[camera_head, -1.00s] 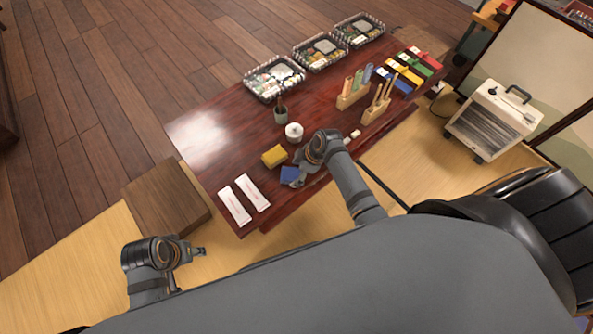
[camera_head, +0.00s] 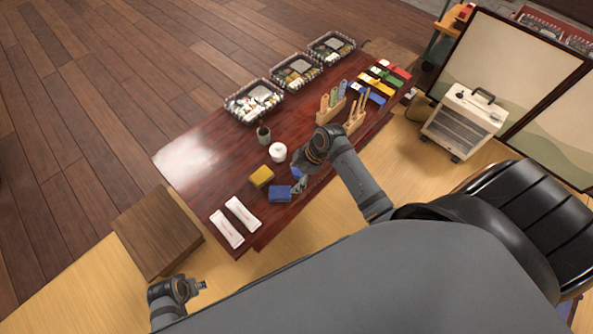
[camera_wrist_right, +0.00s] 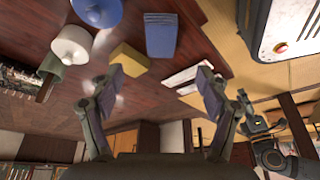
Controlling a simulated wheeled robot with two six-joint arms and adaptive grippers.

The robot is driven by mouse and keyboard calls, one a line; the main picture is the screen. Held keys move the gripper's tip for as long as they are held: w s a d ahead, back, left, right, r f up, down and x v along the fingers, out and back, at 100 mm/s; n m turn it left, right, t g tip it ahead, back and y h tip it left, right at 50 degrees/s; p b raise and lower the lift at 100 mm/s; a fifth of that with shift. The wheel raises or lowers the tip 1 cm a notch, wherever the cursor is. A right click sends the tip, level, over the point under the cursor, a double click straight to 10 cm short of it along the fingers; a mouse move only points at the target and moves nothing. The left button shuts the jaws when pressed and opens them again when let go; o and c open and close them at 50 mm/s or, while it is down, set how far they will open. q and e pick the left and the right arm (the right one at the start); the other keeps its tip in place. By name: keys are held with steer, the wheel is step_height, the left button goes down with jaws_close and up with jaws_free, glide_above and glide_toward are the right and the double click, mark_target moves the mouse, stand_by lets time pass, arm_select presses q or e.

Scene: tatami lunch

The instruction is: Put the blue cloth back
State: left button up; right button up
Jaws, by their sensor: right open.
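The blue cloth (camera_head: 280,193) lies as a flat folded block on the dark red table, near its front edge and beside a yellow block. It also shows in the wrist view (camera_wrist_right: 161,36), beyond my fingertips. My right gripper (camera_head: 299,186) is just to the right of the cloth in the head view.
The yellow block (camera_head: 262,177), white pot (camera_head: 278,152) and dark cup (camera_head: 263,135) stand near the cloth. Another blue object (camera_head: 297,170) is partly behind my right gripper. Two white packets (camera_head: 242,214) lie at the front left. The table's left end (camera_head: 185,158) is clear.

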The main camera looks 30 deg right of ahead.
arm_select(q)
steer(key=shift+s+a+f, duration=0.1)
steer(key=shift+f, duration=0.25)
arm_select(e)
steer(key=shift+d+r, duration=0.1)
steer(key=shift+r, duration=0.2)
steer(key=s+d+f+m+h, duration=0.2)
steer(key=s+d+f+m, duration=0.1)
steer(key=s+f+m, duration=0.3)
steer(key=s+d+f+m+h, duration=0.2)
steer(key=s+f+m, duration=0.4)
steer(key=s+f, duration=0.3)
steer(key=shift+s+d+f+m+h, duration=0.15)
steer(key=shift+s+d+m+h, duration=0.2)
steer(key=shift+d, duration=0.3)
arm_select(q)
steer(key=shift+r, duration=0.1)
arm_select(e)
steer(key=shift+w, duration=0.1)
